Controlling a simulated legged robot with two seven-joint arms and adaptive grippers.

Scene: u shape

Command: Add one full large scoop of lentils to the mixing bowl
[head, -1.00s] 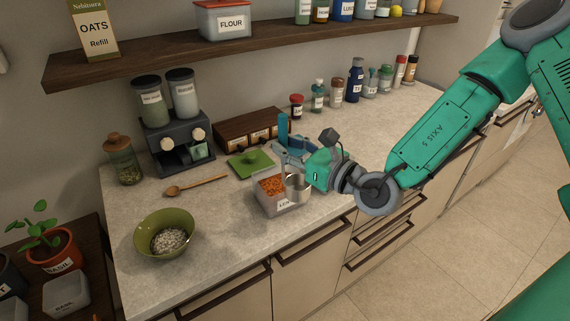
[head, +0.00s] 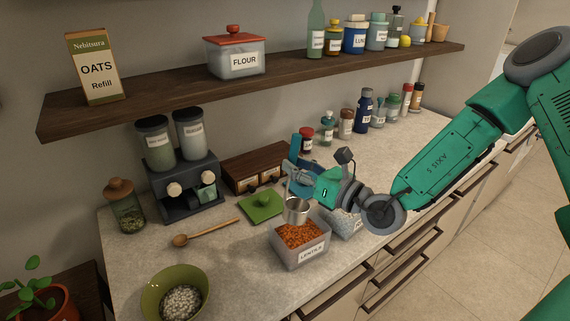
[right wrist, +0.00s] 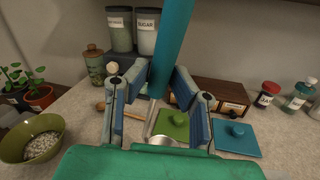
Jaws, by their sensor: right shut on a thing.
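My right gripper (head: 297,178) is shut on the blue handle (right wrist: 175,40) of a metal scoop (head: 296,210). The scoop's cup hangs over the back part of the clear container of orange lentils (head: 301,236), labelled LENTILS. I cannot see what is inside the cup; only its rim shows in the right wrist view (right wrist: 160,141). The right gripper also shows there (right wrist: 160,82). The green mixing bowl (head: 153,293) stands at the lower left of the counter with pale grains in it. My left gripper is not in view.
A container of white contents (head: 346,222) stands right beside the lentils. A green lid (head: 262,206) and a wooden spoon (head: 208,233) lie behind. A dispenser (head: 180,185) and a glass jar (head: 124,206) stand at the back. Counter between lentils and bowl is clear.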

